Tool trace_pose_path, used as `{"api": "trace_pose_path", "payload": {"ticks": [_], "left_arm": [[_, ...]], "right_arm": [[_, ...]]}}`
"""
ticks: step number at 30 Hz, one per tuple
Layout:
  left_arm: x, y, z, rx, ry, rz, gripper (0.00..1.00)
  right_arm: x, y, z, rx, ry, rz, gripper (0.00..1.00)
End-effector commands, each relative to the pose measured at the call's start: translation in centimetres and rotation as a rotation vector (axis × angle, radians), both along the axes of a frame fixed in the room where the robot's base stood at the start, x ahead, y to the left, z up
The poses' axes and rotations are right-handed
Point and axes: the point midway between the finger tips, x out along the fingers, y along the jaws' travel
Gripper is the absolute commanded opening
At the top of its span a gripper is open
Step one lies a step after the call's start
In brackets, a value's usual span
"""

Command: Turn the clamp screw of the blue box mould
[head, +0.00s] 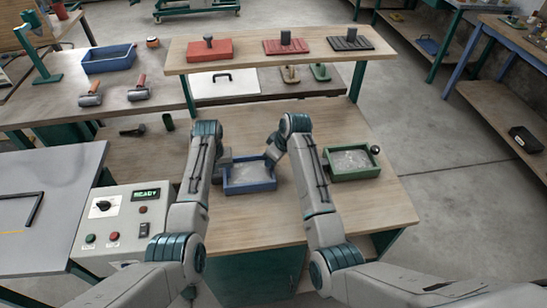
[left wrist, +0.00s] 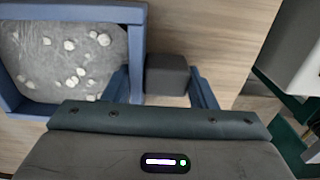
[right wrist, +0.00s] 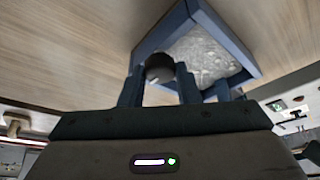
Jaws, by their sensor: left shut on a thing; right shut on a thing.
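The blue box mould (head: 249,187) stands on the wooden table between my arms, with a grey, white-flecked fill. It also shows at the upper left of the left wrist view (left wrist: 141,40) and at the upper right of the right wrist view (right wrist: 165,35). My left gripper (left wrist: 165,85) is shut on a dark grey block (left wrist: 167,75) beside the mould's wall. My right gripper (right wrist: 159,85) is shut on a round dark knob (right wrist: 160,68) at the mould's side, seemingly its clamp screw. In the head view, the arms mostly hide both the knob and block.
A green box mould (head: 352,174) with a black knob (head: 375,149) stands to the right. A raised shelf (head: 255,58) with red and dark floats crosses behind. A control box (head: 122,222) reading READY stands at the left. The table's front is clear.

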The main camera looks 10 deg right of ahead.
Motion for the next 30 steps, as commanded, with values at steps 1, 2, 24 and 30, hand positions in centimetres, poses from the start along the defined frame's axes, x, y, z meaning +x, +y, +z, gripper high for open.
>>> {"api": "trace_pose_path", "payload": {"ticks": [1, 2, 24, 30], "left_arm": [[-0.1, -0.1, 0.0, -0.001, 0.003, -0.003, 0.00], [-0.1, -0.1, 0.0, -0.001, 0.003, -0.003, 0.00], [-0.1, -0.1, 0.0, -0.001, 0.003, -0.001, 0.00], [-0.1, 0.0, 0.0, -0.001, 0.003, 0.000, 0.00]], "right_arm": [[0.1, 0.0, 0.1, 0.000, -0.005, -0.005, 0.07], [0.1, 0.0, 0.1, -0.001, -0.005, -0.006, 0.07], [0.0, 0.0, 0.2, 0.000, -0.002, -0.005, 0.52], [-0.5, -0.7, 2.4, 0.001, -0.005, -0.006, 0.52]]}}
